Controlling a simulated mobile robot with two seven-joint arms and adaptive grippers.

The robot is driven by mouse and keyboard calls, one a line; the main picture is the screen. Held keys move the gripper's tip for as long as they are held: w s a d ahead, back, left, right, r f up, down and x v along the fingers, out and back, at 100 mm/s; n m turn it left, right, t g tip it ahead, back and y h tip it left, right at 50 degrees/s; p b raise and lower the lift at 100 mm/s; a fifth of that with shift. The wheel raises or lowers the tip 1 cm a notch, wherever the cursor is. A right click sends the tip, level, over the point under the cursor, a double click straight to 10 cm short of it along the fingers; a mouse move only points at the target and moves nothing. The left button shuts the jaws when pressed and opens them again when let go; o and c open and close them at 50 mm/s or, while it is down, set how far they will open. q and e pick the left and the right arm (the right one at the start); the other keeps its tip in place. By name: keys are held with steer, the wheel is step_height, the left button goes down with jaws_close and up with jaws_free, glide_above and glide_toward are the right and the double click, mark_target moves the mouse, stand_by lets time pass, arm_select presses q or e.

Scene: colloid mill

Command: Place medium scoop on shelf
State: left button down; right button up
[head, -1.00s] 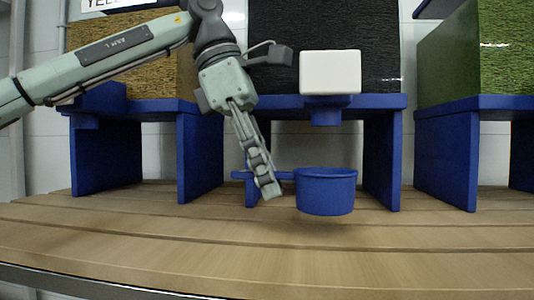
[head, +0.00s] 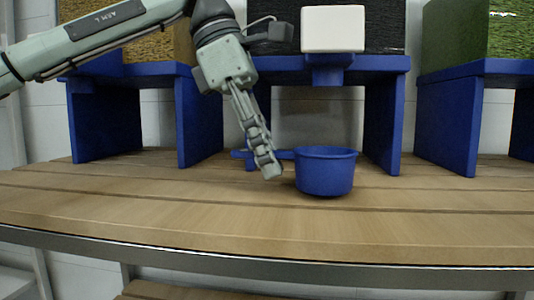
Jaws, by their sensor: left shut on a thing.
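The blue scoop (head: 325,174) is a round cup with a handle pointing left. It is upright at or just above the wooden shelf (head: 200,214), near the front of the middle blue stand. I cannot tell whether its base touches the slats. My left gripper (head: 267,166) comes down from the upper left and is shut on the scoop's handle, just left of the cup. The fingers hide part of the handle. My right gripper is not in view.
Blue stands (head: 385,120) hold a yellow, a black and a green block (head: 455,38). A white box (head: 333,29) sits at the front of the middle stand. The shelf's metal front edge (head: 300,268) runs below. The slats left and right of the scoop are clear.

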arm_select(q)
steer(key=shift+f, duration=0.35)
steer(key=c, duration=1.4)
jaws_free()
steer(key=shift+r, duration=0.1)
steer(key=v, duration=1.2)
